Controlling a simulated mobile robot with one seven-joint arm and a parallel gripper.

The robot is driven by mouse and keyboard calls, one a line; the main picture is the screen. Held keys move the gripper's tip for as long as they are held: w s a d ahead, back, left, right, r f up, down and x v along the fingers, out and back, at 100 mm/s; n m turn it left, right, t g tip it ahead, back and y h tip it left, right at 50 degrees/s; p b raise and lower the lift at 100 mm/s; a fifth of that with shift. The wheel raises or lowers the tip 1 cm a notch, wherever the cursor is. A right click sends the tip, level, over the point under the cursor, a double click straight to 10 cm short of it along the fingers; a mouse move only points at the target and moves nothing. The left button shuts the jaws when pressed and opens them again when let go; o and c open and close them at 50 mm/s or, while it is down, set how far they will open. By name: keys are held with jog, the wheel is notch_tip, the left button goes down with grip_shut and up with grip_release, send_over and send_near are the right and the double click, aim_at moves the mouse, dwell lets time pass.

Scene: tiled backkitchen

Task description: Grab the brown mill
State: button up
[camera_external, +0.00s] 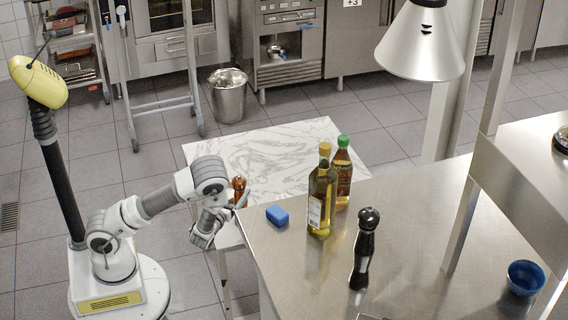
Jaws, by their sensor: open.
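The brown mill (238,186) stands on the white marble-topped table (270,150), near the table's front edge. It is small in view, and its lower part is hidden behind my gripper. My gripper (232,207) is just in front of the mill in the picture, low beside the steel counter's left corner. It is open, and nothing shows held in it. I cannot tell whether it touches the mill.
The steel counter (420,220) holds a blue block (277,215), an oil bottle (321,195), a green-capped bottle (341,170), a black mill (364,250) and a blue bowl (525,277). A lamp (425,40) hangs above. The marble table's back part is clear.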

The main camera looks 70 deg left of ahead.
aim_at(243, 178)
jog(key=b+x, duration=0.2)
jog(key=x, duration=0.5)
jog(key=shift+w+a, duration=0.15)
jog(key=shift+w, duration=0.05)
jog(key=shift+c, duration=0.2)
grip_shut()
